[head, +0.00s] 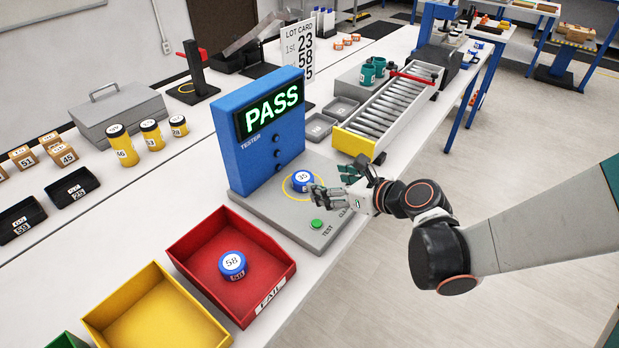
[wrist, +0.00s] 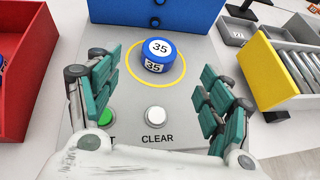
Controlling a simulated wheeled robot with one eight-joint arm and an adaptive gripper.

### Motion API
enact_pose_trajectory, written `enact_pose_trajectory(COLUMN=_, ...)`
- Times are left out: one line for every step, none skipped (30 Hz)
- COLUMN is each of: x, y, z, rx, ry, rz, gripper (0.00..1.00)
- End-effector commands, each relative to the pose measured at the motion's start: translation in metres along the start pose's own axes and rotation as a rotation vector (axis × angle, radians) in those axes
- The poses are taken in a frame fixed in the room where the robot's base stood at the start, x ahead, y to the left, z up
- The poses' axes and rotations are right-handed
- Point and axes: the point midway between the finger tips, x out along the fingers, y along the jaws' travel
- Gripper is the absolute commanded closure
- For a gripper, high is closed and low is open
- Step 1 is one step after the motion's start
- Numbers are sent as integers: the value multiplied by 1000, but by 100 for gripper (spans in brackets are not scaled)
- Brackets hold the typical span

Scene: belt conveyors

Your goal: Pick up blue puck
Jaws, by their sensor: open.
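A blue puck (head: 302,180) with a white top labelled 35 sits inside the yellow circle on the grey plate of the blue tester (head: 262,150). The tester's screen reads PASS. The puck also shows in the wrist view (wrist: 158,54), upright and ahead of the fingers. My gripper (head: 328,190) is just to the right of the puck in the head view. In the wrist view my gripper (wrist: 160,100) is open and empty, with its green finger pads spread wide either side. Another blue puck (head: 232,264), labelled 58, lies in the red FAIL bin (head: 200,232).
A green TEST button (head: 316,224) and a white CLEAR button (wrist: 155,117) are on the plate's front. A yellow bin (head: 140,285) stands at the lower left. A roller conveyor (head: 385,110) stands behind to the right. Grey trays (head: 320,127) lie between tester and conveyor.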

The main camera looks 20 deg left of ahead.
Motion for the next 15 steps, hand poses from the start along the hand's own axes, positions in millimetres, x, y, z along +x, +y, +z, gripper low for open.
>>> enact_pose_trajectory(x=13, y=0, z=-2, rx=-1, ry=0, rz=2, gripper=27)
enact_pose_trajectory(x=19, y=0, z=-2, rx=-1, ry=0, rz=2, gripper=27)
enact_pose_trajectory(x=26, y=0, z=-2, rx=-3, ry=0, rz=2, gripper=27)
enact_pose_trajectory(x=31, y=0, z=-2, rx=-3, ry=0, rz=2, gripper=27)
enact_pose_trajectory(x=35, y=0, z=-2, rx=-2, ry=0, rz=1, gripper=27)
enact_pose_trajectory(x=41, y=0, z=-2, rx=-2, ry=0, rz=0, gripper=27)
enact_pose_trajectory(x=44, y=0, z=-2, rx=-2, ry=0, rz=1, gripper=27)
enact_pose_trajectory(x=47, y=0, z=-2, rx=-2, ry=0, rz=1, gripper=27)
enact_pose_trajectory(x=50, y=0, z=-1, rx=-2, ry=0, rz=0, gripper=27)
enact_pose_trajectory(x=52, y=0, z=-1, rx=-2, ry=0, rz=0, gripper=27)
enact_pose_trajectory(x=53, y=0, z=-1, rx=-2, ry=0, rz=0, gripper=27)
enact_pose_trajectory(x=54, y=0, z=-1, rx=-2, ry=0, rz=-1, gripper=27)
enact_pose_trajectory(x=55, y=0, z=-1, rx=-2, ry=1, rz=-1, gripper=27)
enact_pose_trajectory(x=56, y=-1, z=-1, rx=-2, ry=1, rz=-1, gripper=27)
enact_pose_trajectory(x=59, y=-1, z=-2, rx=-2, ry=1, rz=-1, gripper=27)
